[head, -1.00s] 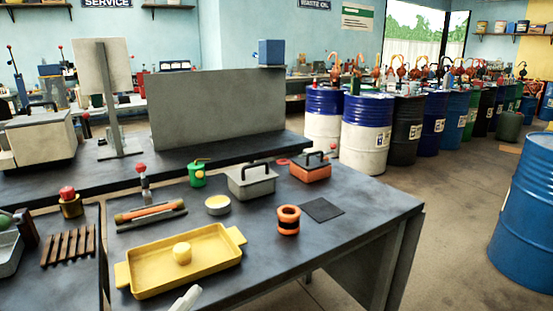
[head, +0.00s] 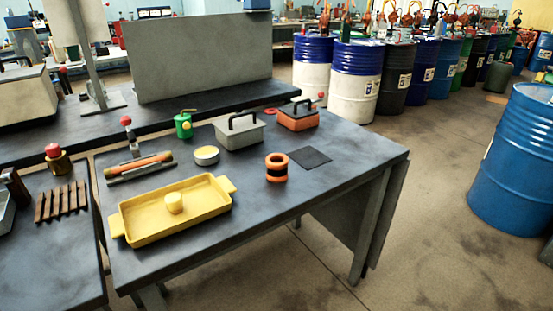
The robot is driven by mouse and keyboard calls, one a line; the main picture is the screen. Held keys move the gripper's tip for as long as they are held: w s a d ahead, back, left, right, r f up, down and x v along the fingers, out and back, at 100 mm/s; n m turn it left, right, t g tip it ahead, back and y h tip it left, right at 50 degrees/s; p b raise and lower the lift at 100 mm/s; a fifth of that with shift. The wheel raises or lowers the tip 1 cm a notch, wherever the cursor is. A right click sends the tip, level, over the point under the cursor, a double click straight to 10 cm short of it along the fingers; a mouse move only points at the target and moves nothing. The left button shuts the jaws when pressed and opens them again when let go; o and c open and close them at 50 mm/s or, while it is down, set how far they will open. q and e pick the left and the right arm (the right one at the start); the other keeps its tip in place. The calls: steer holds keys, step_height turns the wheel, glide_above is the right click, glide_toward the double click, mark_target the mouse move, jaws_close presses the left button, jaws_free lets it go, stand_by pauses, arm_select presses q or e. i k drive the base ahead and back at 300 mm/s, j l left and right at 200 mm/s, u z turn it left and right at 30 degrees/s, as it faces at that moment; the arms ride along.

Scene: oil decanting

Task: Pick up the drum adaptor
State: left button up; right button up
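An orange and black hollow ring-shaped piece (head: 277,168) stands upright on the dark workbench (head: 330,195), left of a black square mat. It looks like the drum adaptor, but I cannot be certain. A short yellow cylinder (head: 174,203) sits in a yellow tray (head: 190,228) with two end handles, to the left and nearer. Neither of my grippers is in view.
Blue drums (head: 515,165) stand right; floor between is clear.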

mark_target(276, 164)
steer(key=i+l+u, duration=0.1)
steer(key=l, duration=0.25)
steer(key=i+l, duration=0.15)
steer(key=l, duration=0.25)
steer(key=i+l+u, duration=0.15)
steer(key=l, duration=0.25)
steer(key=i+l+u, duration=0.1)
steer(key=l, duration=0.3)
steer(key=i+l, duration=0.1)
steer(key=l, duration=0.3)
steer(key=j+u, duration=0.05)
